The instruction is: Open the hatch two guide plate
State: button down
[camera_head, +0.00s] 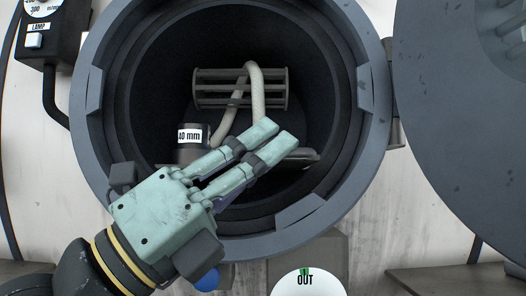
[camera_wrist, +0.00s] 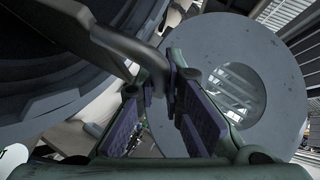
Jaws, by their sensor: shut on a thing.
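The round hatch (camera_head: 83,130) stands open, with its dark inside showing in the head view. My gripper (camera_head: 280,132) reaches in from the lower left, with its fingers across the lower middle of the opening. A dark flat piece, which looks like the guide plate (camera_head: 303,157), shows just beyond the fingers. In the wrist view, a grey bent bar of it (camera_wrist: 120,42) runs from the upper left in between the finger pads of my gripper (camera_wrist: 168,85). The gripper is shut on this bar. The fingers hide much of the plate, so its angle is hard to tell.
The hatch door (camera_head: 455,130) is swung open at the right; it also shows in the wrist view (camera_wrist: 200,40). Inside, a pale rope (camera_head: 256,90) loops over a barred roller (camera_head: 210,88). A cylinder labelled "40 mm" (camera_head: 190,136) is close left of my fingers. An "OUT" dial (camera_head: 305,284) is below.

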jog(key=c, duration=1.7)
grip_release()
jog(key=v, duration=1.2)
jog(key=shift+f, duration=0.1)
